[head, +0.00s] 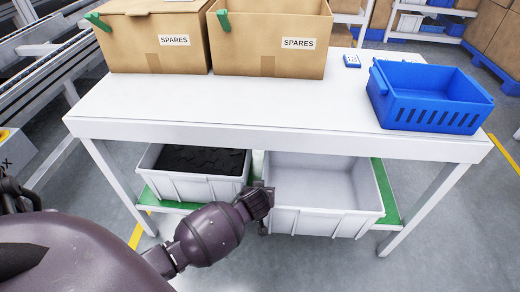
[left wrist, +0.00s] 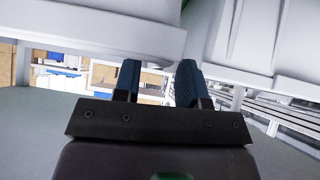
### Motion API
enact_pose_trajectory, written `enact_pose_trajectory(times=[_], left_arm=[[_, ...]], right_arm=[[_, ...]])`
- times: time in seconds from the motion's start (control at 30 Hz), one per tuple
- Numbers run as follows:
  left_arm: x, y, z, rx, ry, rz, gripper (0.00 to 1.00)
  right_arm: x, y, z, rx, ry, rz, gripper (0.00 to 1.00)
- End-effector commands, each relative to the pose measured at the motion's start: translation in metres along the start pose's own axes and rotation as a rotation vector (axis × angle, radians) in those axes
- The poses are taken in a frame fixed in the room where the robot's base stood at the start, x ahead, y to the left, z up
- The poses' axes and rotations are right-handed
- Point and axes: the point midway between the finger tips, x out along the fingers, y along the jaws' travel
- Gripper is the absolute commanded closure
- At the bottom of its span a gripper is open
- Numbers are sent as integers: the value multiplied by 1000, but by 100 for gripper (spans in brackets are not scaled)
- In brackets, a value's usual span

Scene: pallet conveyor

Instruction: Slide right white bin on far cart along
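The right white bin (head: 322,185) is empty and sits on the green lower shelf (head: 388,192) of a white table-like cart. The left white bin (head: 195,187), holding dark material, stands beside it on the same shelf. My left gripper (head: 264,208) is at the near left corner of the right bin, close to the gap between the bins. I cannot tell whether it touches. In the left wrist view, its two fingers (left wrist: 158,82) are apart, with background visible between them. Pale bin-like walls fill the top of that view. My right gripper is not in view.
The white cart top (head: 200,108) overhangs the bins. It carries two SPARES cartons (head: 270,40), a blue crate (head: 425,108) and a small blue item (head: 352,61). Cart legs (head: 430,210) flank the shelf. A conveyor (head: 40,60) runs at the left. The floor in front is clear.

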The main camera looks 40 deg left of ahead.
Motion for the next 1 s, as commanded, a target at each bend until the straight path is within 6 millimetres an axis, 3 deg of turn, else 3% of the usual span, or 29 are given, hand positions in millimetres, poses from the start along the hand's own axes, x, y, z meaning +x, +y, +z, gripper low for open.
enact_pose_trajectory(times=[0.07, 0.2, 0.43, 0.63, 1.0], left_arm=[[-20, 3, -8, -8, 8, 6, 62], [-46, 3, -9, -8, 10, 7, 62], [-77, 2, -6, -5, 6, 4, 62], [-86, 1, -2, -1, 2, 1, 62], [-86, 0, -1, -1, 1, 0, 62]], right_arm=[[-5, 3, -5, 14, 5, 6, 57], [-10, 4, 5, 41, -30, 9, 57], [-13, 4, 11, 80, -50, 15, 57], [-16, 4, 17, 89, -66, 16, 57], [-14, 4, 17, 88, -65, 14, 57]])
